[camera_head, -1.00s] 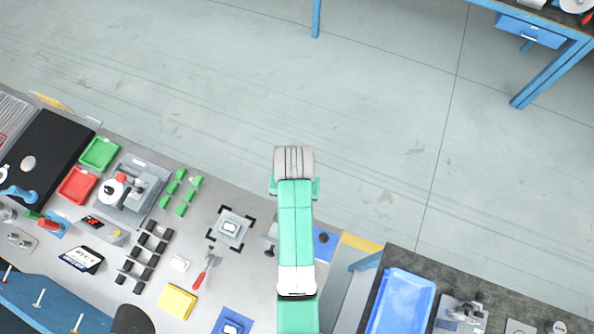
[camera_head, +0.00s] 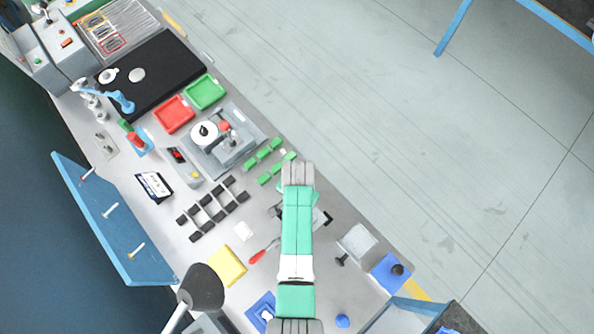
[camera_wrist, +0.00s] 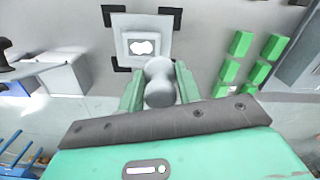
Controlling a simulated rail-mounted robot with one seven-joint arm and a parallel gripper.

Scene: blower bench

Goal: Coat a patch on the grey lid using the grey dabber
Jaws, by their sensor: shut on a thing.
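My gripper (camera_wrist: 158,88) is shut on the grey dabber (camera_wrist: 158,80), a rounded grey piece between its two green fingers in the wrist view. The grey lid (camera_wrist: 122,30) lies flat on the bench just beyond the dabber, framed by black corner marks. A pale square with a white two-lobed patch (camera_wrist: 141,47) shows at its middle. The dabber overlaps the lid's near edge in the picture; I cannot tell whether it touches. In the head view my arm hides the dabber and most of the lid.
Green blocks (camera_wrist: 230,70) stand right of the lid in the wrist view; a pale box (camera_wrist: 65,75) stands left. In the head view, black holders (camera_head: 212,208), a red-handled tool (camera_head: 262,250), a yellow pad (camera_head: 227,266) and a blue mat (camera_head: 385,277) lie around my arm.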

